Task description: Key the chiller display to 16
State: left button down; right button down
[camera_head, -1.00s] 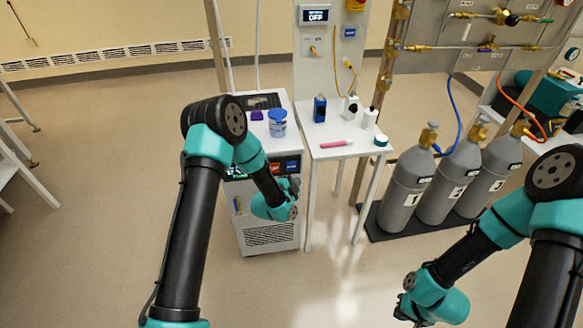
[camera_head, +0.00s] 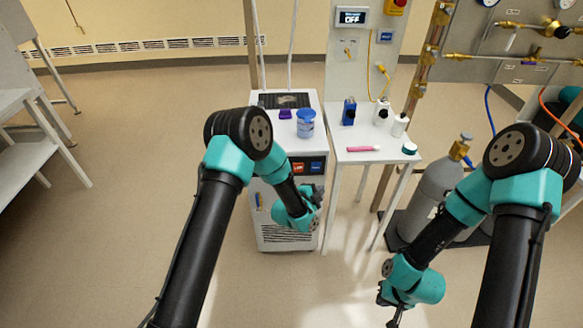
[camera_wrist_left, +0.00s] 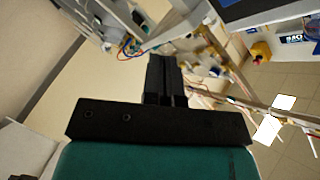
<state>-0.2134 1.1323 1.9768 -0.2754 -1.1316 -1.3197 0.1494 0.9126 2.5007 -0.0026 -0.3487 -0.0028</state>
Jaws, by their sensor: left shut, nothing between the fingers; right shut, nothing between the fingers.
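The white chiller (camera_head: 276,241) stands left of the small white table in the head view. On its front panel, an orange-red key (camera_head: 298,168) and a blue key (camera_head: 317,167) show right of my left forearm. The chiller's number display is hidden behind that arm. My left gripper (camera_head: 317,190) is in front of the chiller, below the keys; contact cannot be told. In the left wrist view its fingers (camera_wrist_left: 165,80) are together and empty. My right gripper (camera_head: 390,315) is low at the bottom, right of the chiller, shut and apart from it.
A blue-lidded jar (camera_head: 305,124) and a purple item (camera_head: 285,114) stand on the chiller. The white table (camera_head: 352,138) beside it holds bottles, a blue box and a pink pen (camera_head: 362,149). A grey cylinder (camera_head: 432,197) stands right. A wall screen (camera_head: 352,17) reads OFF.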

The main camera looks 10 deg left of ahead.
pick_arm(q)
jog(key=shift+s+d, duration=0.1)
jog(key=shift+s, duration=0.05)
dwell(0.3)
send_near(323, 167)
jog(key=shift+w+d+f, duration=0.3)
jog(key=shift+w+d, duration=0.4)
jog(key=shift+d, duration=0.1)
jog(key=shift+w+d+f, duration=0.3)
jog(key=shift+w+d, duration=0.4)
jog(key=shift+d, duration=0.1)
dwell(1.1)
jog(key=shift+w, duration=0.4)
jog(key=shift+w+a, duration=0.15)
jog(key=shift+w, duration=0.2)
dwell(0.6)
jog(key=shift+s, duration=0.1)
dwell(0.4)
jog(key=shift+s, duration=0.7)
